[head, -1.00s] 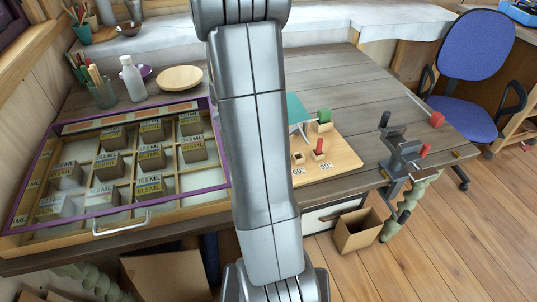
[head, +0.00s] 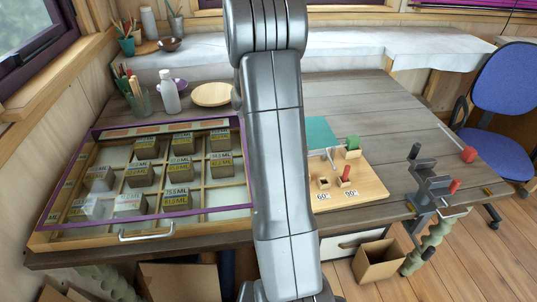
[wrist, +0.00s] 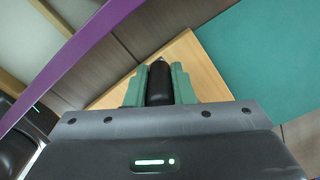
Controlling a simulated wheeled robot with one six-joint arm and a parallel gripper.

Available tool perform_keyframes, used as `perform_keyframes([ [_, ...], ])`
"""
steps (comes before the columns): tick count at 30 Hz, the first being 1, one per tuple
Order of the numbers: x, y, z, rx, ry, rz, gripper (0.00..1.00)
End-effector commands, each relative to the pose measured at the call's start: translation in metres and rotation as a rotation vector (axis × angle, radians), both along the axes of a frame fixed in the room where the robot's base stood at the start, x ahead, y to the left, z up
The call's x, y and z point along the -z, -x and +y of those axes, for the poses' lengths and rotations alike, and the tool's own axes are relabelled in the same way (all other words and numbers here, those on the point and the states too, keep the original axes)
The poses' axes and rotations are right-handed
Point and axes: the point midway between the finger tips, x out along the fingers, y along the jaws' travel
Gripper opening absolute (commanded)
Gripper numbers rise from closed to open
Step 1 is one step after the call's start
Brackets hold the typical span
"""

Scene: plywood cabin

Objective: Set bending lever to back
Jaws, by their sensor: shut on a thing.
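My gripper (wrist: 158,76) shows in the wrist view with its green fingers shut on a black rounded grip (wrist: 159,90), apparently the handle of the bending lever. The rest of the lever cannot be made out. The wooden bending board (head: 365,190), marked 60° and 90°, lies on the bench in the head view, right of my arm. My arm hides the gripper and the board's left part in the head view.
A purple-edged compartment tray (head: 130,237) with several labelled blocks fills the bench's left side. A bottle (head: 169,90) and plate (head: 211,95) stand behind. The bench's right rear is clear.

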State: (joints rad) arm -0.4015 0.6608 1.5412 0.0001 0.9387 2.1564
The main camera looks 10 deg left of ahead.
Motion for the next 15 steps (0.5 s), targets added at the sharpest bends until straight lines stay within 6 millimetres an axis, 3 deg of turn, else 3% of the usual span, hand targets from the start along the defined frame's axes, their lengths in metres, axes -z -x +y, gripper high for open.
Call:
perform_keyframes([
  [7, 0.0012, 0.0000, -0.0015, 0.000, 0.002, 0.000, 0.00],
  [8, 0.0012, 0.0000, -0.0015, 0.000, 0.002, 0.000, 0.25],
  [10, 0.0012, 0.0001, -0.0013, 0.000, 0.002, 0.001, 0.39],
  [11, 0.0012, 0.0002, -0.0013, 0.000, 0.002, 0.001, 0.43],
  [15, 0.0009, 0.0003, -0.0009, 0.000, 0.001, 0.001, 0.43],
])
